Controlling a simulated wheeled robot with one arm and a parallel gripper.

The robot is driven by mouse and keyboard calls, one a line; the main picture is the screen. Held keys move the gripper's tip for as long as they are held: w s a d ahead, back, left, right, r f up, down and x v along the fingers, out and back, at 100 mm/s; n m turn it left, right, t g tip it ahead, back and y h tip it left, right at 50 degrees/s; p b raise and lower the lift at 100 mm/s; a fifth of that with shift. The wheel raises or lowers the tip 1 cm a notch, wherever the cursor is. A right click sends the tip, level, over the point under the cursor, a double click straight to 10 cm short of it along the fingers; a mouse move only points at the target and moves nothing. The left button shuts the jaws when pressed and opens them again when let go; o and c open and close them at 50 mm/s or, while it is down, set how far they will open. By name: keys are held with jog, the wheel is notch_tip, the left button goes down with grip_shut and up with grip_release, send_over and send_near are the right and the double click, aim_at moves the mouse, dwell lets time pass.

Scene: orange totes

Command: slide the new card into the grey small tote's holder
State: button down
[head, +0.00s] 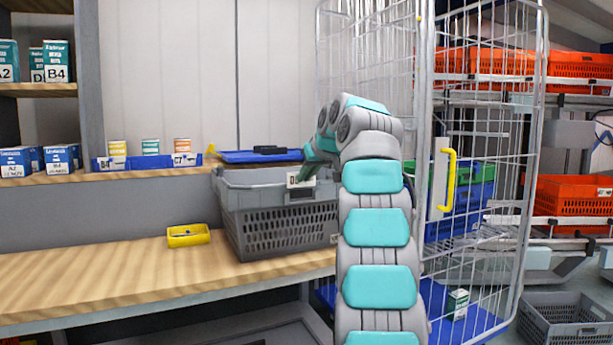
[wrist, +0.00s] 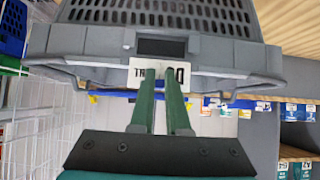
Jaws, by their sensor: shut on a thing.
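The grey small tote (head: 272,232) stands on the wooden bench, and the wrist view shows it upside down (wrist: 222,52). Its dark card holder (wrist: 161,46) is on the wall facing my gripper; it also shows in the head view (head: 301,196). My gripper (wrist: 166,74) has green fingers shut on a white card (wrist: 143,72) with black print, partly hidden by the fingers. The card (head: 293,180) is right at the holder, on its rim side. I cannot tell whether its edge is inside the holder. In the head view my gripper (head: 312,166) is beside the tote's rim.
A yellow tray (head: 188,235) sits left of the tote on the bench (head: 110,268). A blue lid-like item with a black object (head: 268,150) is behind the tote's rim. A wire roll cage (head: 480,130) stands close to the right of my arm. The bench's left part is clear.

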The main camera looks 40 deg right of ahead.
jog(key=shift+f+b, duration=1.75)
jog(key=shift+f, duration=0.05)
jog(key=c, duration=0.8)
grip_release()
